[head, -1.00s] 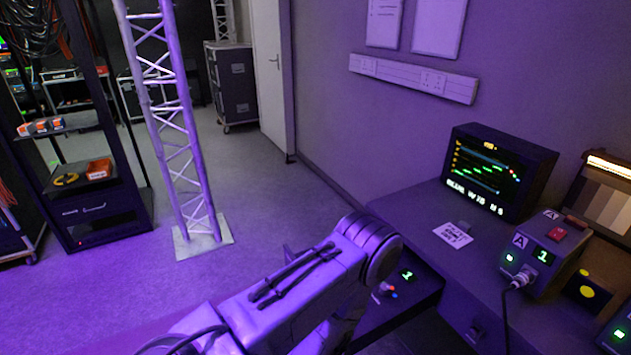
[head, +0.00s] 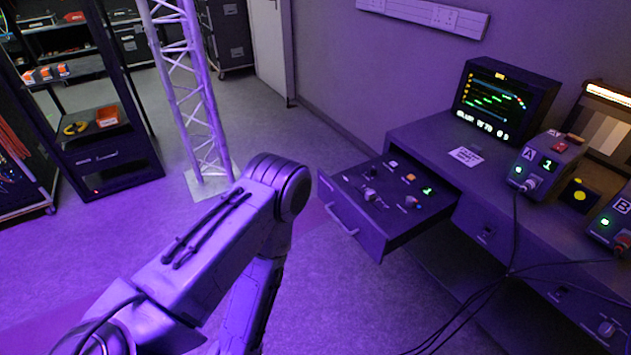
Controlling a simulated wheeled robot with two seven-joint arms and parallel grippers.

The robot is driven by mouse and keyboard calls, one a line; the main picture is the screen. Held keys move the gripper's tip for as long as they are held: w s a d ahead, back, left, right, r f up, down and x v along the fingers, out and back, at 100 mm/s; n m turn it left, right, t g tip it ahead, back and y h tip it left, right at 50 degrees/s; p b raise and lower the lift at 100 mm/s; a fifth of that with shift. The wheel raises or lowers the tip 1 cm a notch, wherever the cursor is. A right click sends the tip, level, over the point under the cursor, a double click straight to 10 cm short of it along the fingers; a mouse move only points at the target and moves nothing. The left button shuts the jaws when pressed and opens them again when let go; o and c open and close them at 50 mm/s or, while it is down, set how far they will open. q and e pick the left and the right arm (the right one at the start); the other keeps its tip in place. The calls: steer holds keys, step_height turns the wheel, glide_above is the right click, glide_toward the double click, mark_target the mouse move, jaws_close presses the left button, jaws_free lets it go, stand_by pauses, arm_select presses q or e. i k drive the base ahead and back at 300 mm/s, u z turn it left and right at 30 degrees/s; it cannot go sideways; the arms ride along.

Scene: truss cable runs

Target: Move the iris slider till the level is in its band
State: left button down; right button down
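An open drawer (head: 385,205) sticks out of the desk, with knobs, buttons and a small green digit display on its top panel. Which of its controls is the iris slider is too small to tell. A monitor (head: 500,102) on the desk shows coloured level traces and a line of text that I cannot read clearly. My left arm rises from the bottom left and bends down beside the drawer, apart from it. My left gripper is out of view below the frame. My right gripper is not in view.
The desk (head: 425,145) carries a white note (head: 466,156), box A (head: 545,163) and box B (head: 612,222) with cables hanging down. A truss tower (head: 190,95) and a rack (head: 85,110) stand at the left. The floor between truss and drawer is clear.

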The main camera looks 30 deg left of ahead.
mark_target(369, 195)
steer(key=u, duration=0.35)
steer(key=i, duration=0.9)
